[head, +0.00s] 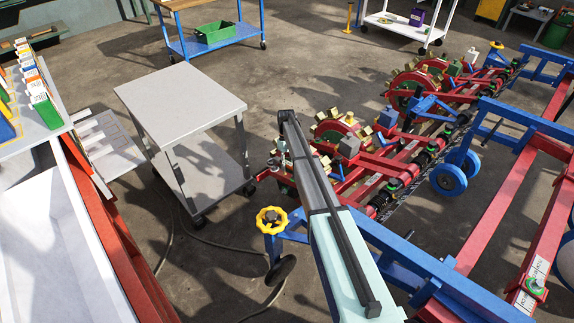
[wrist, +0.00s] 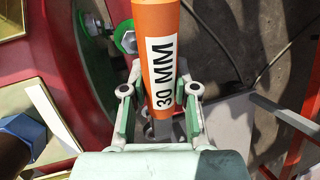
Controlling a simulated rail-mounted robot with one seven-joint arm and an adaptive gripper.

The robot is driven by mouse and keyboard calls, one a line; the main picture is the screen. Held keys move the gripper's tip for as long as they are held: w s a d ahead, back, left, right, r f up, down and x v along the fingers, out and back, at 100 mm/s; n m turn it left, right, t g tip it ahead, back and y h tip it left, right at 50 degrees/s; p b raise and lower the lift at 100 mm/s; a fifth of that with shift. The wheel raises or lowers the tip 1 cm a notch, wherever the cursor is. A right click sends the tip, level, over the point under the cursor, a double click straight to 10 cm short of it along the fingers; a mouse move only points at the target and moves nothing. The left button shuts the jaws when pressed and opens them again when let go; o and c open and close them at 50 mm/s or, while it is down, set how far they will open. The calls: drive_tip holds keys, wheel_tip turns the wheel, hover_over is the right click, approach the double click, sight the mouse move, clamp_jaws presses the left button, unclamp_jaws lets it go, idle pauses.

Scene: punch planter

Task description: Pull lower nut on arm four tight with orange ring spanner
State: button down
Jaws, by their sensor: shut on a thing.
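In the wrist view my gripper (wrist: 160,98) is shut on an orange spanner (wrist: 156,35) marked "30 MM". The handle stands between the two fingers and runs out of the top edge, so its ring end is out of view. I cannot tell whether the spanner touches any nut. In the head view my arm reaches over the near end of the punch planter (head: 379,166), and my gripper and the spanner cannot be made out there.
Brass-coloured punch blocks (wrist: 50,122) and a blue bolt head (wrist: 22,137) lie close on the left in the wrist view. A grey trolley (head: 180,100) stands left of the planter. A yellow handwheel (head: 271,219) and blue beam (head: 400,240) are near my arm. Open floor lies behind.

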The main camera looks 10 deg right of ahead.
drive_tip(key=shift+d+x, duration=0.2)
drive_tip(key=shift+x, duration=0.7)
drive_tip(key=shift+d+x, duration=0.2)
drive_tip(key=shift+x, duration=0.7)
drive_tip(key=shift+w+r, duration=0.2)
idle(0.4)
drive_tip(key=w+a+f+m+t, duration=0.1)
drive_tip(key=a+f+m+t, duration=0.2)
drive_tip(key=a+m, duration=0.8)
drive_tip(key=shift+a+m+h, duration=0.3)
drive_tip(key=shift+a, duration=1.45)
idle(0.3)
drive_tip(key=shift+d+r, duration=0.1)
idle(0.4)
drive_tip(key=shift+s+d+p, duration=0.1)
drive_tip(key=shift+d+p, duration=0.05)
drive_tip(key=shift+p, duration=0.25)
drive_tip(key=shift+r, duration=0.15)
